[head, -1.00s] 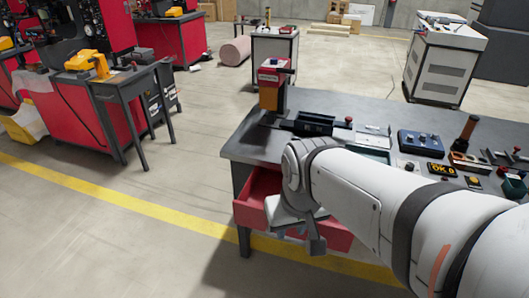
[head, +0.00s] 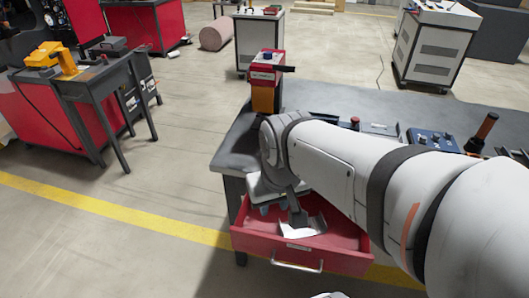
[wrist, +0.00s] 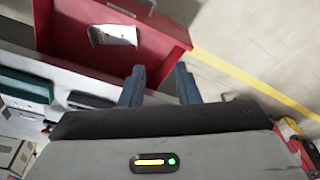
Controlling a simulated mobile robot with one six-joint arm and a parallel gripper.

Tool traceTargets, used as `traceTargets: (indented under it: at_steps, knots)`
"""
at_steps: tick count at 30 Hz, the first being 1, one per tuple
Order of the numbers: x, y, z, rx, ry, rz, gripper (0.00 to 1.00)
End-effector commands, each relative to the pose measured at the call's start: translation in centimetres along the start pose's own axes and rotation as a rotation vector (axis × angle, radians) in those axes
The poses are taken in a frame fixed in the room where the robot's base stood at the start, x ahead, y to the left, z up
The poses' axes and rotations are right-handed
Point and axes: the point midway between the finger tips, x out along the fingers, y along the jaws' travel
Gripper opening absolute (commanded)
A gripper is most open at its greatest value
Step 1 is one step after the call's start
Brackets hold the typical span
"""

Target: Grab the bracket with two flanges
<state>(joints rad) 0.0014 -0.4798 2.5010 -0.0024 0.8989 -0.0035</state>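A pale metal bracket (head: 303,227) lies inside the open red drawer (head: 340,243). In the wrist view the bracket (wrist: 115,36) shows as a bent, light piece on the drawer floor (wrist: 75,30); I cannot make out its two flanges clearly. My gripper (head: 280,212) hangs over the drawer in the head view, just left of the bracket and partly in front of it. In the wrist view the two blue-grey fingers (wrist: 160,80) stand apart with nothing between them. The bracket lies beyond the fingertips, up and to the left, not touching them.
The drawer walls surround the bracket, and the grey workbench (head: 235,150) is above it. A red and orange device (head: 266,80) stands on the bench corner. Open floor with a yellow line (head: 120,212) lies to the left.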

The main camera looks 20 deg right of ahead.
Motion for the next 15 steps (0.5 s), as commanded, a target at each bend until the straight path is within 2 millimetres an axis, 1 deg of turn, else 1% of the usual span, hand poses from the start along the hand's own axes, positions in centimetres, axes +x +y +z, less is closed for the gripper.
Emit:
traceTargets:
  at_steps: [7,10,13,15]
  knots:
    - [0.1,0.0,0.0,0.000,-0.001,0.000,0.29]
    - [0.6,0.2,-0.5,0.005,-0.010,0.002,0.29]
    - [2.2,0.5,-1.6,0.008,-0.030,0.003,0.29]
    - [3.9,1.1,-2.7,0.023,-0.051,0.006,0.29]
